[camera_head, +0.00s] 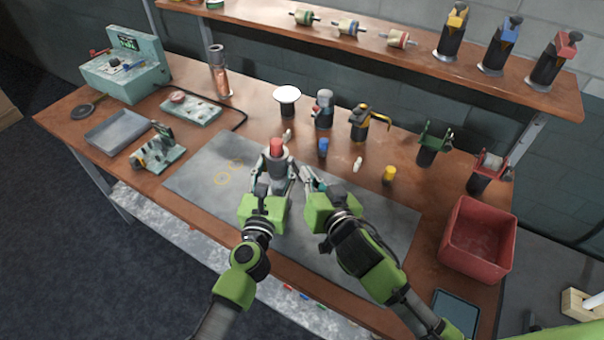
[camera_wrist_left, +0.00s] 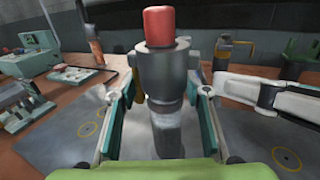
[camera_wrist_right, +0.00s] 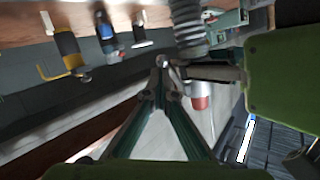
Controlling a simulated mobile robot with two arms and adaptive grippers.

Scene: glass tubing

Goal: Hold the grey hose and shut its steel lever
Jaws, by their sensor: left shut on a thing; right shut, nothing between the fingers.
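The grey hose piece (camera_head: 274,160) stands upright over the mat, with a wide grey collar and a red cap. My left gripper (camera_head: 268,184) is shut around its lower body. In the left wrist view the grey piece (camera_wrist_left: 165,75) fills the middle between the fingers. My right gripper (camera_head: 309,181) is shut and empty just to the right of it. In the right wrist view the right fingertips (camera_wrist_right: 162,76) meet near a ribbed grey part and a steel-coloured part; a red cap (camera_wrist_right: 200,103) shows beyond. I cannot clearly make out the steel lever or its position.
The grey mat (camera_head: 200,180) lies under both grippers. A blue piece (camera_head: 323,147), a yellow piece (camera_head: 389,175) and a black-and-yellow fitting (camera_head: 361,124) stand behind on the right. A red bin (camera_head: 478,240) is at right; a grey tray (camera_head: 117,131) is at left.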

